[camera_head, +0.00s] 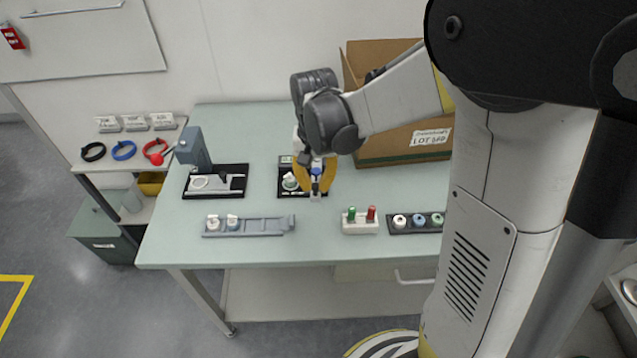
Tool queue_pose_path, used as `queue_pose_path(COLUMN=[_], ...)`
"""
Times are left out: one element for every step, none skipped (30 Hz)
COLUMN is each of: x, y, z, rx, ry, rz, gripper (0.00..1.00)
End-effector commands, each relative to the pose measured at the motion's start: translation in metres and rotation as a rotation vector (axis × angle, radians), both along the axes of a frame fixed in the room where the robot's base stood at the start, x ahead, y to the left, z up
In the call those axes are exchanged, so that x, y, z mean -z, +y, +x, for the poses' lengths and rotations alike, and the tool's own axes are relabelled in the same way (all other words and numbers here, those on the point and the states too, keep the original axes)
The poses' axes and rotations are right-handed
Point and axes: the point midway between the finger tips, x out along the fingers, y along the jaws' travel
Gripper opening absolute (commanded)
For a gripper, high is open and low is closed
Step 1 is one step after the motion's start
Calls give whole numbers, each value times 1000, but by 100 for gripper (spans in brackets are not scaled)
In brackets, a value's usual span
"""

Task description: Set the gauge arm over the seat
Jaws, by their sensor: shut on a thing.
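My gripper (315,177) is over the right side of a small black fixture (284,193) near the middle of the table. Its yellow fingers are shut on a small blue part, which looks like the handle of the gauge arm (316,171). A pale round seat (290,181) shows on the fixture, just left of the fingers. The fingers hide much of the gauge arm and the fixture's right side. I cannot tell whether the arm lies over the seat or beside it.
A press (194,150) with a red-knobbed lever stands on the left. In front are a grey rail (262,227) with white caps, a white block (360,228) with green and red pieces, and a dark cap tray (433,230). A cardboard box (380,155) stands behind, right.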

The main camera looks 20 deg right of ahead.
Motion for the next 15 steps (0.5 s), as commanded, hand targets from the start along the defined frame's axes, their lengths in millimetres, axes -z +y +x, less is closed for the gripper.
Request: queue_pose_path(x=[0,0,0,0,0,0,0,0,0,0,0,0,0,0,0], y=[4,6,9,11,14,18,20,23,27,30,33,36,39,41,45], z=[2,2,4,5,7,9,10,12,15,17,19,22,25,27,30], rx=[23,41,67,88,111,144,171,198,235,263,291,330,359,388,425], ry=[0,0,0,0,0,0,0,0,0,0,0,0,0,0,0], rz=[0,0,0,0,0,0,0,0,0,0,0,0,0,0,0], gripper=[0,0,0,0,0,0,0,0,0,0,0,0,0,0,0])
